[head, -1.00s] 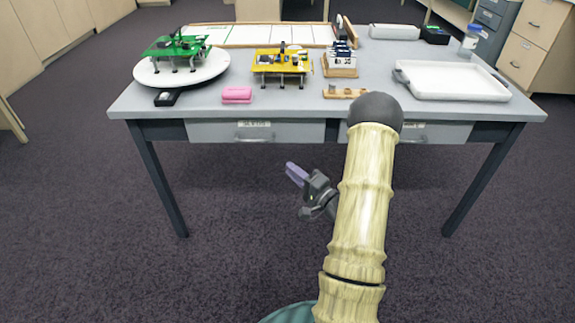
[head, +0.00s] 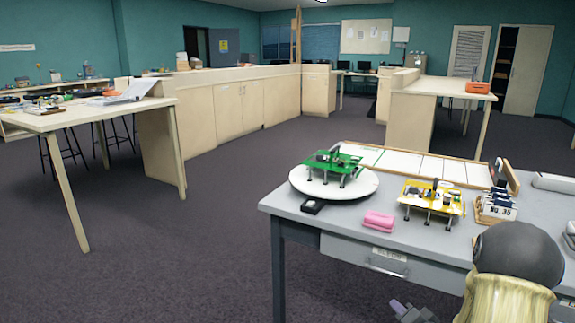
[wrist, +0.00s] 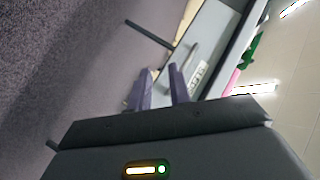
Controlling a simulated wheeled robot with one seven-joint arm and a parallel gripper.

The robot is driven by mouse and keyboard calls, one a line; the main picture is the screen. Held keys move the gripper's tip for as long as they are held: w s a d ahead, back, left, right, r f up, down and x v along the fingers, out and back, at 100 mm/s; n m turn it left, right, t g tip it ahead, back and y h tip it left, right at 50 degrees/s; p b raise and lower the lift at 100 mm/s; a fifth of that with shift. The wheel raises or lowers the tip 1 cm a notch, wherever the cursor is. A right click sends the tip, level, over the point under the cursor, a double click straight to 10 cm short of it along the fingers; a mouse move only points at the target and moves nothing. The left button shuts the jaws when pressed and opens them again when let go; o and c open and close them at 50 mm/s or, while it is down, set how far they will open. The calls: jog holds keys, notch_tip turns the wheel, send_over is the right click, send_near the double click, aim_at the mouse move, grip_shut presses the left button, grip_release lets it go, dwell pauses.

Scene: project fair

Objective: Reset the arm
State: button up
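My gripper (head: 412,313) shows only partly at the bottom edge of the head view, low in front of the grey table (head: 262,205). My arm's pale, ribbed link and dark round joint rise at the bottom right. In the wrist view, the two purple fingers of my gripper (wrist: 161,80) stand apart with nothing between them. They point towards the table's drawer front, which shows tilted behind them. The gripper looks open and empty.
On the table are a white turntable (head: 300,185) with a green board (head: 332,164), a pink block (head: 379,221), a yellow board (head: 432,199) and a card rack (head: 496,206). A wooden bench (head: 52,120) stands at left. Open carpet lies between.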

jog(key=s+a+r+n+g+h+p, duration=0.1)
jog(key=s+a+r+n+g, duration=0.25)
jog(key=s+a+g, duration=0.4)
jog(key=s+a+r+n+g+h+p, duration=0.1)
jog(key=s+a+r+n+g, duration=0.3)
jog(key=s+a, duration=0.6)
jog(key=w+p+v, duration=0.3)
jog(key=p+v, duration=1.5)
jog(key=w+d+r+p+v, duration=0.1)
jog(key=w+p+v, duration=0.2)
jog(key=p+v, duration=1.5)
jog(key=shift+d+r+n+p, duration=0.35)
jog(key=shift+r+n+p, duration=0.1)
jog(key=shift+p, duration=0.35)
jog(key=shift+s, duration=0.1)
